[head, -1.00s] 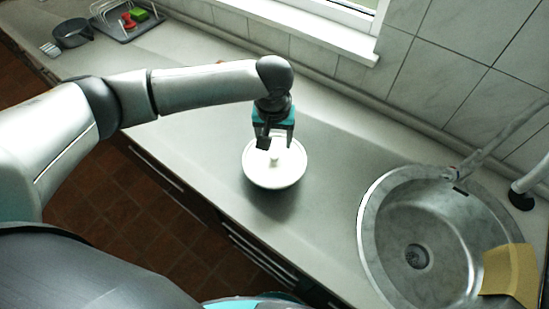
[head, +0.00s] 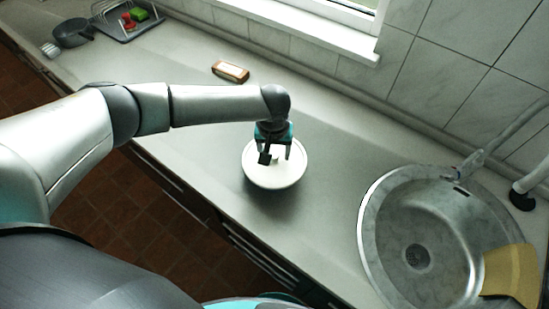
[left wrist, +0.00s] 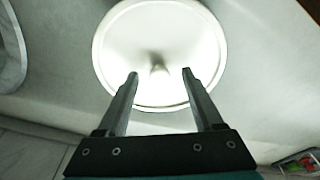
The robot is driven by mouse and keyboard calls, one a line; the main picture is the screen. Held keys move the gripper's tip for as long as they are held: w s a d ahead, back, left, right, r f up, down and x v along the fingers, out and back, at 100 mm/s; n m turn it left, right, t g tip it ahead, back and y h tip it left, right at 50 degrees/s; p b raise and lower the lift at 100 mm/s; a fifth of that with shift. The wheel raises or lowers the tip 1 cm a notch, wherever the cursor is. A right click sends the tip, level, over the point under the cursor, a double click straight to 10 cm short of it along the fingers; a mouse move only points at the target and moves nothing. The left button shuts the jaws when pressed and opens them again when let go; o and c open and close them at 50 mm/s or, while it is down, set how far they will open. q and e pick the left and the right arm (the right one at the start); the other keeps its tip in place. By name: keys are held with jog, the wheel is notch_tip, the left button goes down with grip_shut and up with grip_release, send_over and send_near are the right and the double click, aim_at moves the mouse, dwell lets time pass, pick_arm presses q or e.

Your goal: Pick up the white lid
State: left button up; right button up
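The white lid (head: 262,178) is round with a small knob in the middle. In the head view it sits on the grey counter, left of the sink; whether a pot is under it I cannot tell. In the left wrist view the lid (left wrist: 125,45) fills the upper middle, with its knob (left wrist: 158,68) between and just beyond the fingertips. My left gripper (head: 275,157) is open, pointing down over the lid, with its fingers around or just above the knob. In the left wrist view the open gripper (left wrist: 159,73) holds nothing. My right gripper is not in view.
A round steel sink (head: 375,230) with a tap (head: 490,150) is at the right, with a yellow cloth (head: 512,275) on its rim. A brown-edged object (head: 230,71) lies behind my arm. A dark pan (head: 73,33) and a dish rack (head: 125,22) stand far left. The counter around the lid is clear.

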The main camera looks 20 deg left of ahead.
pick_arm(q)
grip_shut()
dwell(0.3)
jog(key=shift+r, duration=0.1)
